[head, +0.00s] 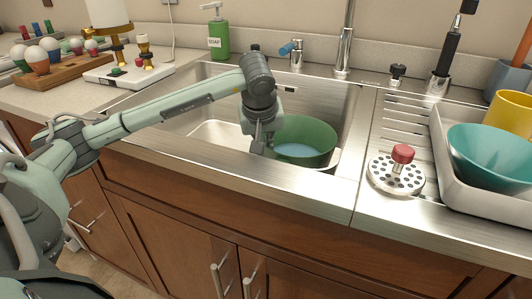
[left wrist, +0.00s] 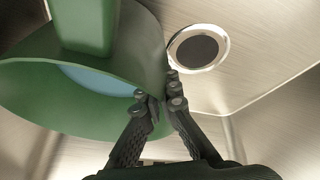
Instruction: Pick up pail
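The green pail (head: 308,142) stands in the sink basin, with a pale blue inside bottom. In the left wrist view the pail (left wrist: 70,110) fills the left side, and a broad green band (left wrist: 88,22) crosses its top. My left gripper (head: 262,148) reaches down into the basin at the pail's left rim. In the left wrist view the left gripper's fingertips (left wrist: 163,97) are close together, with the pail's rim wall between them. The gripper hides part of the pail's left side in the head view. My right gripper is not in view.
The metal sink (head: 215,132) has a raised edge around the pail, and its drain (left wrist: 198,48) shows beside the pail. A faucet (head: 345,45) rises behind. A strainer with a red knob (head: 398,170) and a dish rack (head: 470,195) with a teal bowl (head: 490,155) stand right.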

